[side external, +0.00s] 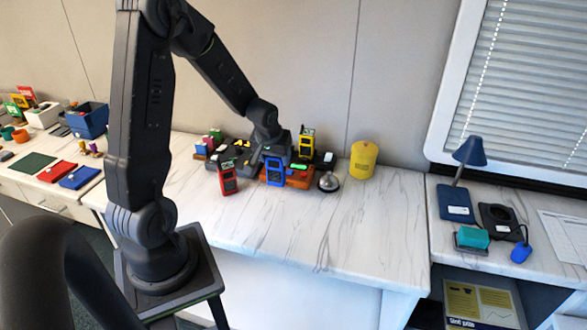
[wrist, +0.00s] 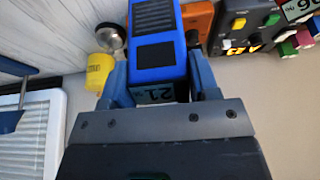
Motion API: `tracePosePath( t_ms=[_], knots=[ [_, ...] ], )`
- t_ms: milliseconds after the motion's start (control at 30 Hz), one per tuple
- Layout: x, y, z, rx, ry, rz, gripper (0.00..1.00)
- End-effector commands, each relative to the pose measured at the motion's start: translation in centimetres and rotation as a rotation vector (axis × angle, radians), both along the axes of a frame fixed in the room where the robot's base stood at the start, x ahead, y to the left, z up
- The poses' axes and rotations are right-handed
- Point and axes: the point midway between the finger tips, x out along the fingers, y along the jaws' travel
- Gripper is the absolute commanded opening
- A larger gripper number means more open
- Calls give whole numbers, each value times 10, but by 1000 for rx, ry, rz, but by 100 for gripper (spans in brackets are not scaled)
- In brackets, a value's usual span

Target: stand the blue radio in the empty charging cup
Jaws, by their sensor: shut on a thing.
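My gripper (wrist: 158,78) is shut on the blue radio (wrist: 158,45), with one finger on each side of it. In the side external view the blue radio (side external: 274,173) is held roughly upright in front of the orange charging base (side external: 300,179). The orange base also shows partly behind the radio in the wrist view (wrist: 199,18). A red radio (side external: 228,180) is upright to the left, and a yellow radio (side external: 306,142) is upright behind the base. The empty cup cannot be made out; the radio and gripper cover part of the base. Whether the radio touches anything below cannot be told.
A silver bell (side external: 328,181) and a yellow canister (side external: 363,160) stand right of the base. A dark unit with buttons and a display (wrist: 245,25) is beside it. The marble counter (side external: 330,225) is clear in front. A blue lamp (side external: 470,152) is far right.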

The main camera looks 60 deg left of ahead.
Motion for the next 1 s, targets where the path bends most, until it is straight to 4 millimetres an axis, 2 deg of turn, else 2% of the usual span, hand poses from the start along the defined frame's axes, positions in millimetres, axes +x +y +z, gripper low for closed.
tracePosePath(
  t_ms=[200, 333, 433, 567, 1000],
  knots=[
    [-23, 19, 18, 2, -3, 4, 9],
    [-30, 25, 24, 3, -1, -1, 9],
    [-27, 32, 26, 2, 0, -1, 9],
    [-9, 54, 28, 3, 0, -2, 9],
    [87, 163, 20, 2, 3, 0, 9]
  ],
)
